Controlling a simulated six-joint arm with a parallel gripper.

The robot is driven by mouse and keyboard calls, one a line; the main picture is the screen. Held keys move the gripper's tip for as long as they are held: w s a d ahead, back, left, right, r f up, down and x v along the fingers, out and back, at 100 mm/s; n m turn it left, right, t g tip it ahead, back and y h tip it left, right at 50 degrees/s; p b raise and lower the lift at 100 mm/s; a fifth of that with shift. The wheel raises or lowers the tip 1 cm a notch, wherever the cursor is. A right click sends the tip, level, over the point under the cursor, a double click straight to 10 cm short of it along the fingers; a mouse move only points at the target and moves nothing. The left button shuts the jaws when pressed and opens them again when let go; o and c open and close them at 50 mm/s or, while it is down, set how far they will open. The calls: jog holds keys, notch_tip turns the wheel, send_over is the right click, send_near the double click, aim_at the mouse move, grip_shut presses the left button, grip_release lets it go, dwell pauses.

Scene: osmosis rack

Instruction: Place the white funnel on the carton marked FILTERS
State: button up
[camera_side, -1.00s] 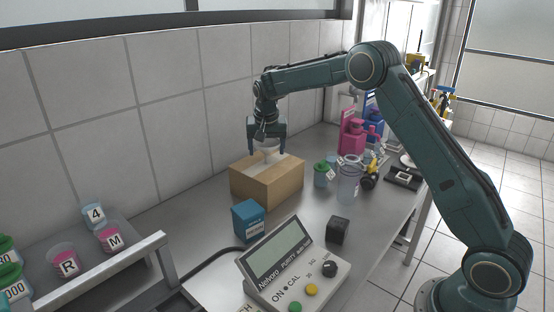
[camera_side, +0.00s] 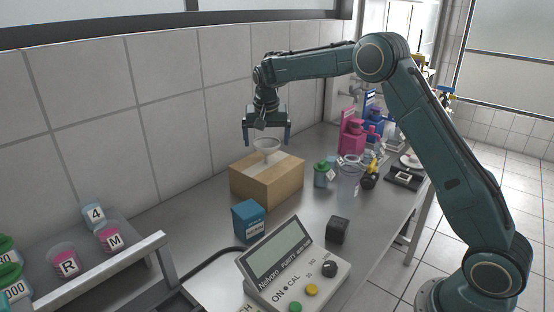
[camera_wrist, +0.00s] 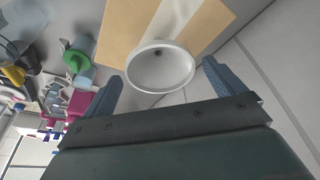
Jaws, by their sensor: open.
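The white funnel (camera_side: 267,146) stands upright on top of the brown carton (camera_side: 258,188) in the side view. In the wrist view the funnel (camera_wrist: 161,67) shows its round mouth from above, with the carton (camera_wrist: 118,28) and its pale tape strip under it. My gripper (camera_side: 267,140) is open just above the funnel, its fingers spread wide on either side of the rim. In the wrist view the two blue fingers of my gripper (camera_wrist: 160,85) stand apart from the rim. No FILTERS marking can be read on the carton faces in view.
A blue box (camera_side: 248,222) and a black cube (camera_side: 338,230) stand in front of the carton. A meter (camera_side: 290,270) is nearer the camera. A green-capped jar (camera_side: 321,175) and clear bottle (camera_side: 348,182) stand to the right. The tiled wall is behind.

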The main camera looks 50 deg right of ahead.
jog(key=v, duration=0.7)
jog(key=shift+a+r, duration=0.1)
jog(key=shift+r, duration=0.15)
jog(key=shift+s+a+r, duration=0.1)
jog(key=shift+s+r, duration=0.05)
jog(key=shift+r, duration=0.25)
jog(key=s+a+r+n+t, duration=0.1)
jog(key=s+a+r+n, duration=0.15)
jog(key=s, duration=0.45)
jog(key=s+a+r+n, duration=0.1)
jog(key=s+r, duration=0.2)
jog(key=s, duration=0.4)
jog(key=s+a+r+n+t, duration=0.1)
jog(key=s+a+r, duration=0.15)
jog(key=s, duration=0.35)
jog(key=s+a+f+n+y, duration=0.1)
jog(key=s+a+f+n, duration=0.1)
jog(key=s, duration=0.8)
jog(key=s+a+f+n+t+y, duration=0.1)
jog(key=s+f, duration=0.3)
jog(key=s, duration=0.6)
jog(key=shift+a+f+n, duration=0.2)
jog(key=shift+a+n, duration=0.2)
jog(key=shift+n, duration=0.35)
